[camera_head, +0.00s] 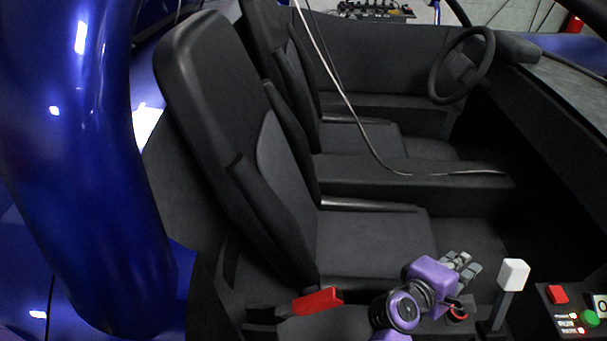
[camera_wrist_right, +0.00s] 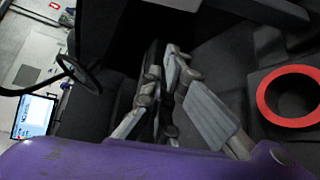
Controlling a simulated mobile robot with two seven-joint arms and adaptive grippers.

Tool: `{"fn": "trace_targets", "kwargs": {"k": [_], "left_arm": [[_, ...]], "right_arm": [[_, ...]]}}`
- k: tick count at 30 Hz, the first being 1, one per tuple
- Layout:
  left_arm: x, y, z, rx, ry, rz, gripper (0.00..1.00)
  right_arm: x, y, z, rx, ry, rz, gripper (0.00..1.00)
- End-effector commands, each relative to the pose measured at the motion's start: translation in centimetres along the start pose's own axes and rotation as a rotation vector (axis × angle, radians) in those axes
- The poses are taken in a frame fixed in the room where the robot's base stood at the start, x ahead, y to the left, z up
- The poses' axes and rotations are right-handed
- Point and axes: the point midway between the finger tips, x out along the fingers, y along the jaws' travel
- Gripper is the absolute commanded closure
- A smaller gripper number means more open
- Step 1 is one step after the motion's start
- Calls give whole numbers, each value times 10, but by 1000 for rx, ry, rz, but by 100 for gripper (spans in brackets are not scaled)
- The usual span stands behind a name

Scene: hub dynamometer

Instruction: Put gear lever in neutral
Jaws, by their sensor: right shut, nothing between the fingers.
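The gear lever (camera_head: 513,274) has a white block knob on a dark stalk and stands on the console at the lower right of the head view. I cannot read its gear position. My right gripper (camera_head: 461,264), with a purple body and grey fingers, is to the left of the knob and apart from it. Its fingers are shut and empty, also in the wrist view (camera_wrist_right: 168,72). The gear lever does not show in the wrist view. My left gripper is not in view.
A panel with a red button (camera_head: 558,294) and a green button (camera_head: 591,318) lies right of the lever. A red handle (camera_head: 317,300) is left of my gripper. A red ring (camera_wrist_right: 290,96) is close by. Black seats (camera_head: 375,238) and a steering wheel (camera_head: 462,66) lie beyond.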

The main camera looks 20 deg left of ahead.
Motion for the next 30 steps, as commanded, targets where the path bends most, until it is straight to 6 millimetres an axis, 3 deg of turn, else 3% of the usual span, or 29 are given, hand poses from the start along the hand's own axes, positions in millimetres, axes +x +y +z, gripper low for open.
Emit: {"fn": "trace_targets", "kwargs": {"k": [6, 15, 30], "left_arm": [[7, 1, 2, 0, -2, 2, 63], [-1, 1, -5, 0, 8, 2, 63], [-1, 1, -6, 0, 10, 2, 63]], "right_arm": [[43, 0, 0, -2, 0, 2, 100], [19, 0, 29, -1, -1, 0, 100], [17, -1, 33, 2, 0, 1, 100]]}}
